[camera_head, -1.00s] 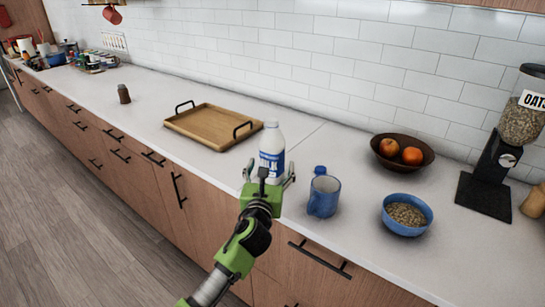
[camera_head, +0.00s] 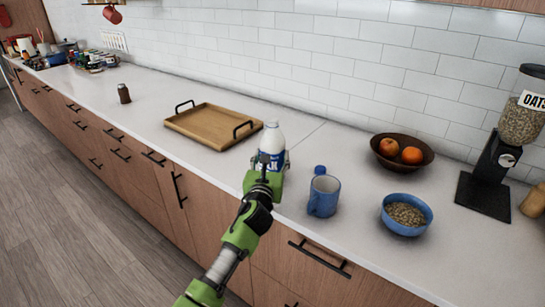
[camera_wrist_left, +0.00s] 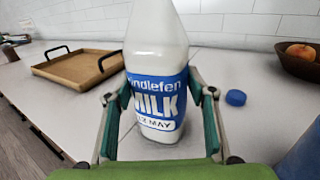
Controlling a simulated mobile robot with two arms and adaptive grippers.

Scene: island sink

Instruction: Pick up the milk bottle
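The white milk bottle (camera_head: 271,137) with a blue label stands upright on the counter near its front edge. It also shows in the left wrist view (camera_wrist_left: 158,95), where its top is cut off. My left gripper (camera_head: 270,162) is at the bottle, with one finger on each side of it. In the left wrist view the fingers (camera_wrist_left: 160,112) look open around the label, close to the sides; contact is not clear. In the head view the gripper hides the bottle's lower part. My right gripper is not in view.
A blue mug (camera_head: 323,196) stands close to the right, with a blue cap (camera_wrist_left: 236,97) on the counter nearby. A wooden tray (camera_head: 196,140) lies to the left. A blue bowl (camera_head: 425,215) and a brown fruit bowl (camera_head: 425,160) are further right.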

